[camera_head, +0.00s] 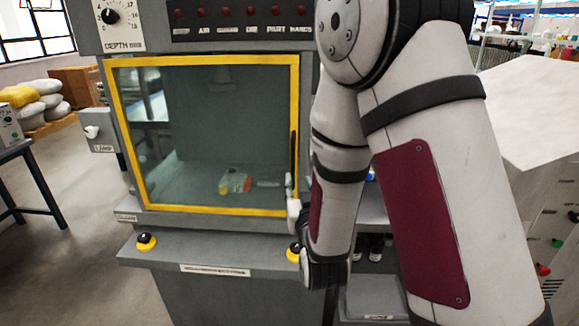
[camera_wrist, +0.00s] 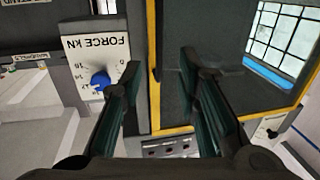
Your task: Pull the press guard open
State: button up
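The press guard is a clear panel in a yellow frame (camera_head: 112,120) on the front of the grey press; it looks shut, flush with the front. A dark upright handle (camera_head: 294,153) is on its right side. In the wrist view, which is upside down, the guard's yellow edge (camera_wrist: 151,40) runs between my fingers. My gripper (camera_wrist: 162,72) is open, with one finger on each side of that edge. I cannot tell whether either finger touches the handle. In the head view my gripper (camera_head: 291,190) is at the guard's lower right, mostly hidden by my wrist.
A force dial with a blue knob (camera_wrist: 100,80) is beside one finger. Two yellow-ringed buttons, one at the left (camera_head: 146,242), sit on the ledge below the guard. A lamp switch box (camera_head: 99,131) is left of the press. Inside are a small orange-and-white item (camera_head: 235,183) and others.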

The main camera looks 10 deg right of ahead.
aim_at(293, 163)
jog(key=w, duration=0.4)
jog(key=w+d, duration=0.1)
jog(key=w, duration=0.6)
jog(key=shift+w+d, duration=0.3)
jog(key=shift+w, duration=0.1)
grip_shut()
